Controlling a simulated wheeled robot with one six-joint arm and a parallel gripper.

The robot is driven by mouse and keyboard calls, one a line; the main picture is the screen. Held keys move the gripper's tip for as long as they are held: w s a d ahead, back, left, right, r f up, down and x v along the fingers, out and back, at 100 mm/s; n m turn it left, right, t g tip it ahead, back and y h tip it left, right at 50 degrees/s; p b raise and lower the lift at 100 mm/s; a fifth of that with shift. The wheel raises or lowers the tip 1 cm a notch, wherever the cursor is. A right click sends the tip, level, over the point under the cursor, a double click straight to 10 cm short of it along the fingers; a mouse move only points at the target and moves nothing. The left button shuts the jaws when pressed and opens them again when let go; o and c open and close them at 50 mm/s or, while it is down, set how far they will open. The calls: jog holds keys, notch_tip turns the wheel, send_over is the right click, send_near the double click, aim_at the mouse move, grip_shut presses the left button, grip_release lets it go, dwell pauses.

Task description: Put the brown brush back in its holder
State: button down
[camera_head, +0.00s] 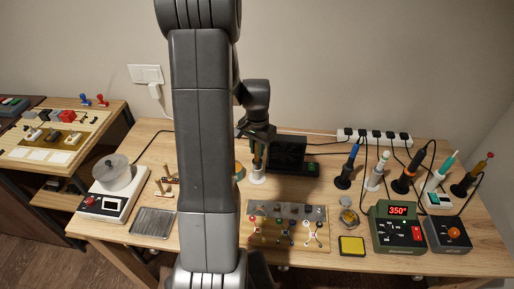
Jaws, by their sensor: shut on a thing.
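My gripper (258,142) is at the back middle of the workbench, just right of my upright arm link, and points down. It is shut on the brown brush (258,155), a thin upright brownish piece below the fingers. A small white holder (257,177) stands on the bench directly below it. The brush's lower end lines up with the holder's top. I cannot tell whether it is inside the holder or just above or in front of it. The fingers hide the brush's upper part.
A black box (288,153) stands close right of my gripper. Several upright tools in stands, including a blue one (348,165), fill the back right, below a power strip (374,137). A green station (398,228) and a parts board (288,226) are in front. My arm hides the bench's middle left.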

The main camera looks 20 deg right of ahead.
jog(key=shift+f, duration=0.3)
